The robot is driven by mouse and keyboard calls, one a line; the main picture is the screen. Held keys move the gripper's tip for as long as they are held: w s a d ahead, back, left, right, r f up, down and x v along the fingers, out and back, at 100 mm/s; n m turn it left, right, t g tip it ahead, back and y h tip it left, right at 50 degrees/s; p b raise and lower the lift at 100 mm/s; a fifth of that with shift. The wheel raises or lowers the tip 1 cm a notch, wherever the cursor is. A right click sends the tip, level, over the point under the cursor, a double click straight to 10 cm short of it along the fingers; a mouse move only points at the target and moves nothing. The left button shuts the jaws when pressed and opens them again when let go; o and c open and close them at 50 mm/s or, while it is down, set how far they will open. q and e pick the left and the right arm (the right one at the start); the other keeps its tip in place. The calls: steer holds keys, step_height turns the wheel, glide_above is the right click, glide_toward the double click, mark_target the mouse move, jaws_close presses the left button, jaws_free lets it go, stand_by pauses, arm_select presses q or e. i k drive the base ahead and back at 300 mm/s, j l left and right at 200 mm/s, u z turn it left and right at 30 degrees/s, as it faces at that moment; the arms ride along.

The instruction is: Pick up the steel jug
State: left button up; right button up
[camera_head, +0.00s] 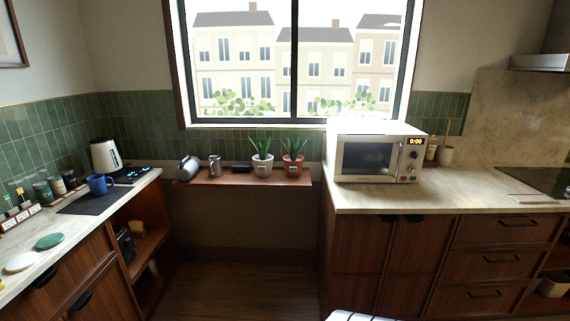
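A small steel jug (215,166) stands upright on the narrow wooden shelf (228,180) below the window. A larger grey metallic vessel (187,168) sits tilted or on its side just left of it, close to the shelf's left end. A small dark object (241,168) lies to the right of the jug. Neither of my grippers shows in this view.
Two potted plants (262,160) (293,160) stand on the shelf's right part. The left counter holds a white kettle (104,155) and a blue mug (98,185). A microwave (376,153) stands on the right counter (440,196). The floor (245,280) between the counters is clear.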

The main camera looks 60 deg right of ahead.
mark_target(216, 169)
steer(key=z, duration=1.5)
steer(key=i+l+z, duration=0.1)
steer(key=i+z, duration=0.25)
steer(key=i, duration=0.3)
steer(key=i+z, duration=0.3)
steer(key=i, duration=0.4)
